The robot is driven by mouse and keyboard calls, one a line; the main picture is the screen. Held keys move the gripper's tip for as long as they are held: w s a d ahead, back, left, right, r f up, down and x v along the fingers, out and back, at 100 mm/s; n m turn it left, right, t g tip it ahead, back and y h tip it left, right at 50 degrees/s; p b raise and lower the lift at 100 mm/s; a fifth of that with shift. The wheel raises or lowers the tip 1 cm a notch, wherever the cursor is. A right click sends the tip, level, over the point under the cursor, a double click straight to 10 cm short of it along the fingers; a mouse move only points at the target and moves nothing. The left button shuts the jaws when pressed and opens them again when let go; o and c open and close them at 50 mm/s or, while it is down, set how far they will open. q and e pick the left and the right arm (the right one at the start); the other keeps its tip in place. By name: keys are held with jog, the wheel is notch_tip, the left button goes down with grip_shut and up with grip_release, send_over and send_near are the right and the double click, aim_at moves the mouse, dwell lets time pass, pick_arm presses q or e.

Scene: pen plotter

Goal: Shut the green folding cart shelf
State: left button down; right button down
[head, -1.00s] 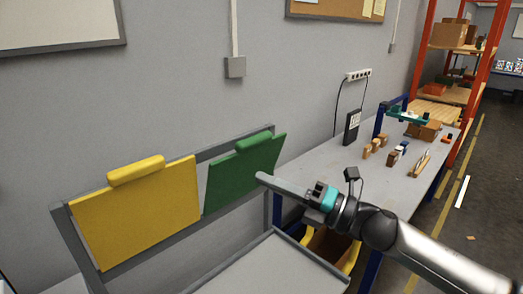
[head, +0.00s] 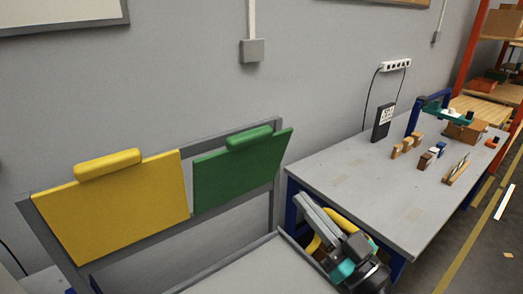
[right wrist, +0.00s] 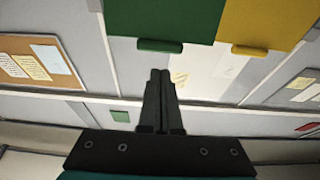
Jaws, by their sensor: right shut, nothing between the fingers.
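The green folding cart shelf (head: 238,172) stands nearly upright against the grey cart frame (head: 231,222), with a rounded green grip along its top edge. The same green panel fills the top of the right wrist view (right wrist: 162,18), which looks upside down. My right gripper (head: 303,201) is shut and empty. In the head view it is to the lower right of the green panel, with a gap between them in the picture. Its closed fingers (right wrist: 160,78) point toward the panel in the wrist view. My left gripper is out of view.
A yellow panel (head: 112,207) stands upright beside the green one. The cart's flat grey top (head: 262,272) lies below. A workbench (head: 345,178) with small blocks, a black device and a plotter is at the right. The wall is close behind.

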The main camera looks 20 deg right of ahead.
jog(key=p, duration=0.3)
send_near(254, 140)
jog(key=x, duration=0.5)
jog(key=shift+w+f, duration=0.2)
jog(key=shift+f, duration=0.15)
jog(key=shift+x, duration=0.85)
jog(key=shift+a, duration=0.1)
jog(key=shift+w+a+r+p, duration=0.1)
jog(key=shift+w+r+p, duration=0.1)
jog(key=shift+w+p, duration=0.1)
jog(key=x, duration=0.2)
jog(key=p+x, duration=0.1)
jog(key=shift+w+a+r+p, duration=0.1)
jog(key=shift+w+r+p, duration=0.15)
jog(key=shift+r+p, duration=0.1)
jog(key=shift+w+a+r, duration=0.1)
jog(key=shift+w, duration=0.25)
jog(key=shift+r, duration=0.2)
jog(key=shift+s, duration=0.1)
